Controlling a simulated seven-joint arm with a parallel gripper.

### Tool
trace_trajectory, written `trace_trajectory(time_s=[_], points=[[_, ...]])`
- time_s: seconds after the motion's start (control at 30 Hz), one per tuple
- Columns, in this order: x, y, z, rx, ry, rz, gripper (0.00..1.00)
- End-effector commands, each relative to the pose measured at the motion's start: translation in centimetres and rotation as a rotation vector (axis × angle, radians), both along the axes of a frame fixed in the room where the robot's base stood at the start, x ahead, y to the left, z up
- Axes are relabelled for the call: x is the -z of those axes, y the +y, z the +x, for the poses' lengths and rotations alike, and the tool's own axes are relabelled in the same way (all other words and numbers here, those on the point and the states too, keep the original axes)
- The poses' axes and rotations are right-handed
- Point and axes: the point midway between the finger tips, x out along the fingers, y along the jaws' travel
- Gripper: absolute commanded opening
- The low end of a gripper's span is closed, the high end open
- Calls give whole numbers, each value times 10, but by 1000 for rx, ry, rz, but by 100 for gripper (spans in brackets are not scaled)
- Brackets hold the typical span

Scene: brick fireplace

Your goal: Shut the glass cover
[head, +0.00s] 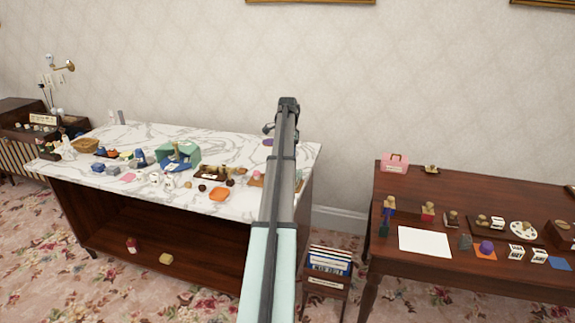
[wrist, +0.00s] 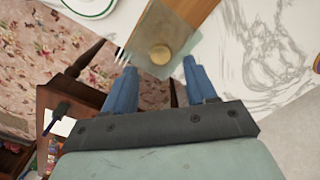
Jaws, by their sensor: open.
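In the wrist view, a see-through greenish glass cover (wrist: 184,40) shows with a round tan knob (wrist: 160,55) on it. It overlaps the end of a wooden board (wrist: 202,10); whether it is hinged there or at what tilt, I cannot tell. My gripper (wrist: 159,66) is open, its two blue fingers spread, with the knob ahead between the fingertips. No contact with the knob is clear. In the head view my arm crosses the right end of the marble table and hides part of the wooden board (head: 257,181); the fingers are not clear there.
A green-rimmed white plate (wrist: 92,8) and fork tines (wrist: 122,56) lie near the cover. The marble tabletop (head: 130,131) holds many small items, including an orange dish (head: 219,194) and a green box (head: 190,150). A dark wooden table (head: 345,270) stands right, past a gap.

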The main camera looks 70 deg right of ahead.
Motion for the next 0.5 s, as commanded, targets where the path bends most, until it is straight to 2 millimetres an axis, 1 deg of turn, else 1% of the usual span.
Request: trace_trajectory(time_s=[0.03,0.2,0.33,0.5], points=[[10,1,0,0,1,2,56],[32,0,0,0,1,1,56],[42,0,0,1,0,0,56],[49,0,0,1,0,-1,56]])
